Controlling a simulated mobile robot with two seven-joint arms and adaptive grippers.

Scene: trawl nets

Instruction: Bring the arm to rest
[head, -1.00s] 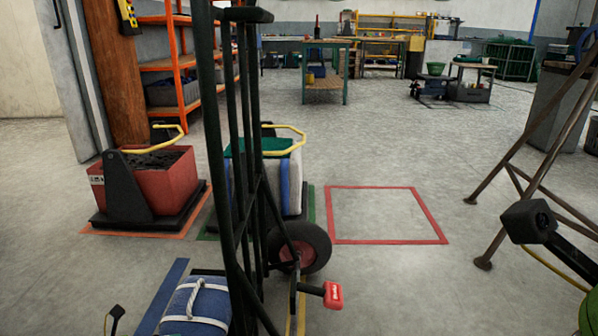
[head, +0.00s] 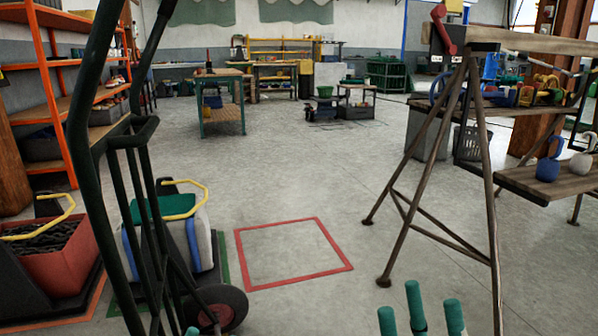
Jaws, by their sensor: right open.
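My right gripper (head: 420,314) shows at the bottom edge, right of the middle, as upright teal fingertips. They are spread apart with nothing between them. Its palm and the arm behind it are below the frame. A small teal tip at the bottom left, beside the hand truck's wheel, appears to be part of my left gripper (head: 190,332). The rest of that gripper is cut off, so its opening is hidden.
A dark green hand truck (head: 92,180) stands close at the left, before a white-and-blue load and a red bin (head: 62,265). A trestle stand (head: 410,190) with a wooden shelf (head: 550,182) is at the right. The floor inside the red square outline (head: 290,252) is clear.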

